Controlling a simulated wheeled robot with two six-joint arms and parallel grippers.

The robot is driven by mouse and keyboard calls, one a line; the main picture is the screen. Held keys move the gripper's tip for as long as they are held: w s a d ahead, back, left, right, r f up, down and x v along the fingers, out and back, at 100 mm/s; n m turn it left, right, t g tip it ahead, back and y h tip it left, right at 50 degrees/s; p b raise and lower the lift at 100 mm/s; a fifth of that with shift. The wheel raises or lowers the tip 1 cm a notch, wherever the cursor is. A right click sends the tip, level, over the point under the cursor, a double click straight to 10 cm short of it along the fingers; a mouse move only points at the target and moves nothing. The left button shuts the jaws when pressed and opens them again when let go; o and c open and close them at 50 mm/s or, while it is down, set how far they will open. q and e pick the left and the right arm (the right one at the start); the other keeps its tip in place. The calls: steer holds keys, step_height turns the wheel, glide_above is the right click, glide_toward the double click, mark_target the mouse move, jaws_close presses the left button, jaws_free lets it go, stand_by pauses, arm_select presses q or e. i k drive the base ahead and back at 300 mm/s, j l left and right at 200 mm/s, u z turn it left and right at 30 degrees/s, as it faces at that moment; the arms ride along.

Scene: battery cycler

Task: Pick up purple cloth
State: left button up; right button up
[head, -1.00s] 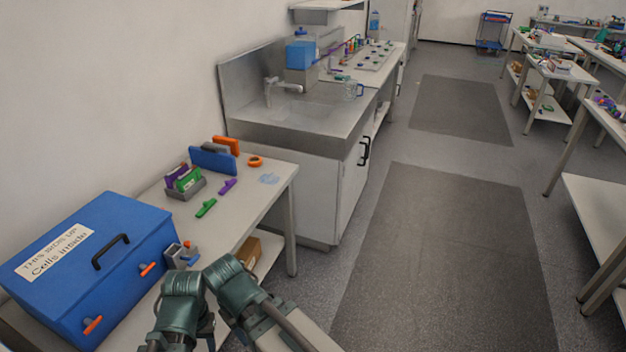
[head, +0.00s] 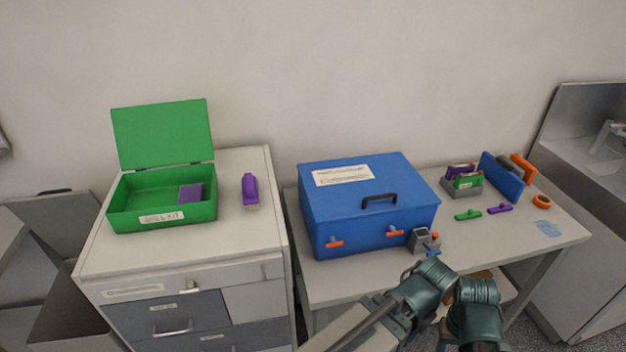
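A flat purple square, which looks like the folded purple cloth (head: 191,193), lies in the right part of an open green box (head: 150,215) labelled as a spill kit. The box stands on a drawer cabinet at the left of the head view, with its lid (head: 162,134) raised at the back. A separate purple item (head: 250,189) with a pale lower end, perhaps a brush, stands to the right of the box. Parts of both my arms show at the lower right, far from the green box.
A closed blue case (head: 368,209) stands on the table right of the cabinet. A small grey holder (head: 421,240), green and purple clips and an orange ring (head: 541,201) are also on that table. The cabinet top (head: 236,237) is clear in front of the green box.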

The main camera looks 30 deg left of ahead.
mark_target(190, 193)
steer(key=u, duration=2)
steer(key=j+z, duration=0.25)
steer(key=j, duration=0.7)
steer(key=j+z, duration=0.25)
steer(key=j, duration=0.75)
steer(key=k, duration=0.05)
